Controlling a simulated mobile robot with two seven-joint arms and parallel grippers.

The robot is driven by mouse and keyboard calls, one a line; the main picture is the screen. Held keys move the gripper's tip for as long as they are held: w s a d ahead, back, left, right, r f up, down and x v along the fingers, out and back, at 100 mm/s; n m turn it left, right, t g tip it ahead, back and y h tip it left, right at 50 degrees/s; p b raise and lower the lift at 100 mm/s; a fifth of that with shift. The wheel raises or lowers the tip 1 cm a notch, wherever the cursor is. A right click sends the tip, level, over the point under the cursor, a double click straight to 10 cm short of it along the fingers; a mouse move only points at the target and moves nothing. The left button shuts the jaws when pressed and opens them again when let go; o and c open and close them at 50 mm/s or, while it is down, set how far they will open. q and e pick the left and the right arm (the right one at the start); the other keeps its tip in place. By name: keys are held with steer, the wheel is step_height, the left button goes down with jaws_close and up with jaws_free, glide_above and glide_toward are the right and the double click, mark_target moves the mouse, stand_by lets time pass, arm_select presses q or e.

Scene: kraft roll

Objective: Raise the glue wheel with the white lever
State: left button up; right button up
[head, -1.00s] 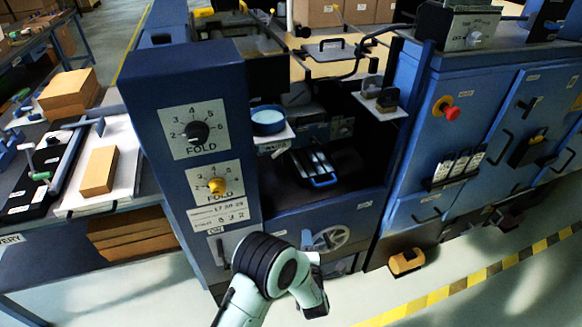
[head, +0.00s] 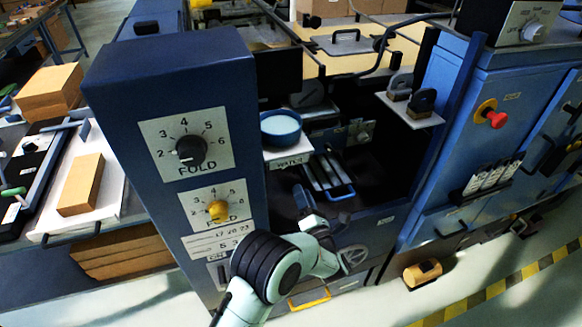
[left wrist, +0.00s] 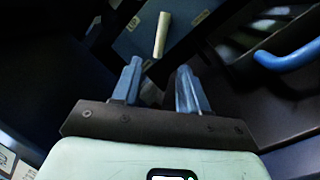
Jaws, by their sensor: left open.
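The white lever (left wrist: 161,35) shows in the left wrist view as a short pale bar on a dark blue plate marked with an "UP" label. My left gripper (left wrist: 158,82) is open, with the lever ahead of the gap between its two blue fingertips and apart from them. In the head view my left gripper (head: 304,197) reaches into the machine bay beside the fold-dial column; the lever cannot be made out there. I cannot pick out the glue wheel for sure in either view. My right gripper is not in view.
A blue handle (left wrist: 288,56) lies right of my left fingers; the blue-handled tray (head: 342,192) shows in the head view. A blue water pot (head: 281,128) sits on a shelf above my gripper. The fold-dial column (head: 170,95) stands close on the left.

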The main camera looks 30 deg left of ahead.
arm_select(q)
steer(key=x, duration=1)
steer(key=shift+w+a, duration=0.1)
jaws_close()
